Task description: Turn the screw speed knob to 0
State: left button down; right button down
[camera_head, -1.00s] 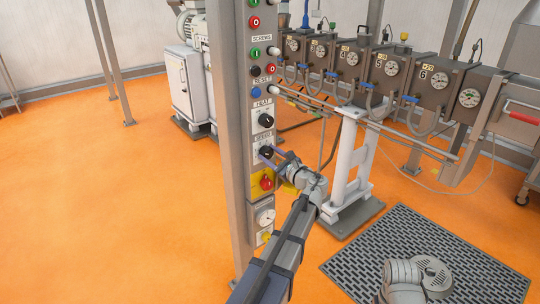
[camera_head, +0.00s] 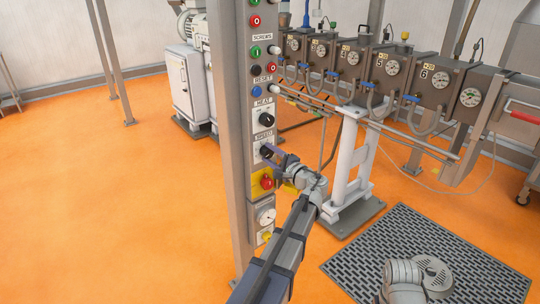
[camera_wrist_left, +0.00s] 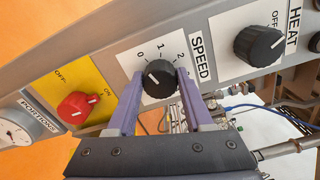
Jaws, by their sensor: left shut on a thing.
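The black speed knob (camera_head: 265,150) sits on the tall control panel, below the heat knob. In the left wrist view the speed knob (camera_wrist_left: 160,82) lies between the two purple fingers of my left gripper (camera_wrist_left: 159,90), which is shut on its sides. Its white pointer mark is tilted to the upper left, toward the printed 0 on the white scale plate (camera_wrist_left: 135,62). The numbers 1 and 2 show further round. In the head view my left gripper (camera_head: 272,154) reaches the knob from the lower right and partly covers it.
The heat knob (camera_wrist_left: 259,45) is close beside the speed knob. A red switch on a yellow plate (camera_wrist_left: 78,107) is on its other side. Coloured buttons line the panel (camera_head: 236,200) higher up. A machine barrel with gauges (camera_head: 400,80) stands to the right.

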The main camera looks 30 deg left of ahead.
pick_arm(q)
jog(key=shift+n, duration=0.5)
jog(key=shift+c, duration=1.5)
grip_release()
jog(key=shift+d, duration=0.1)
jog(key=v, duration=0.7)
jog(key=shift+s+d, duration=0.15)
jog(key=shift+d, duration=0.1)
